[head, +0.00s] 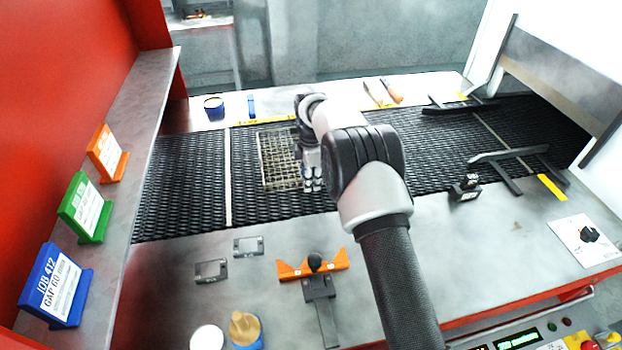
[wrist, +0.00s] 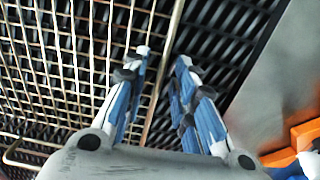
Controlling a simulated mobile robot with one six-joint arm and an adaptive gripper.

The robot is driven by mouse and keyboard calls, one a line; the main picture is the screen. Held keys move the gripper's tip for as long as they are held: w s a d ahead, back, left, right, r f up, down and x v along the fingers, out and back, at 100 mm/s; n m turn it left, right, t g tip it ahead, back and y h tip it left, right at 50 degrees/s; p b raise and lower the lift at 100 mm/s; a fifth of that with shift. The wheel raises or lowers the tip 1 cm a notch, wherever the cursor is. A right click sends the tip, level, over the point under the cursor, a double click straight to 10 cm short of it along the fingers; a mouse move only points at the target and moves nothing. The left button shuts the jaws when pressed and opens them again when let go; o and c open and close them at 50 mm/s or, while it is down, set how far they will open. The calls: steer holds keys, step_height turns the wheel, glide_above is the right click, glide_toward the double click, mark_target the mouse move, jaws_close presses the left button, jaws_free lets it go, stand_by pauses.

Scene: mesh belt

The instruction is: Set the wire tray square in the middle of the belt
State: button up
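The wire tray (head: 280,158), a brass-coloured grid, lies on the black mesh belt (head: 185,185), left of my arm. Its right side is partly hidden by my gripper and wrist in the head view. My gripper (head: 313,184) is at the tray's right side, pointing down. In the wrist view, the tray's grid (wrist: 75,60) fills the left, and its rim wire runs between the blue-and-white fingers of my gripper (wrist: 162,57). The fingers stand apart with gaps beside the rim; I see no grip on it.
Pale seams cross the belt, one (head: 228,178) left of the tray. Dark guide rails (head: 505,155) stand over the belt at right. An orange-headed tool (head: 313,268) and two small grey plates (head: 248,246) lie on the front ledge. A blue tin (head: 214,108) stands behind the belt.

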step_height(320, 180, up, 12)
steer(key=p, duration=0.3)
steer(key=shift+s+r, duration=0.15)
steer(key=s+d+r+m+t, duration=0.1)
steer(key=s+d+r+m, duration=0.35)
steer(key=s+r, duration=0.5)
steer(key=s+d+r+m+t, duration=0.1)
steer(key=s+d+r+m, duration=0.3)
steer(key=s+r+m, duration=0.5)
steer(key=s+d+f+m+t, duration=0.1)
steer(key=s+d+m, duration=0.1)
steer(key=s, duration=1)
steer(key=s+d+f+m+t, duration=0.1)
steer(key=s+d+m, duration=0.2)
steer(key=s, duration=0.8)
steer(key=shift+s+f+m, duration=0.25)
steer(key=shift+s+m, duration=0.15)
steer(key=shift+m, duration=0.45)
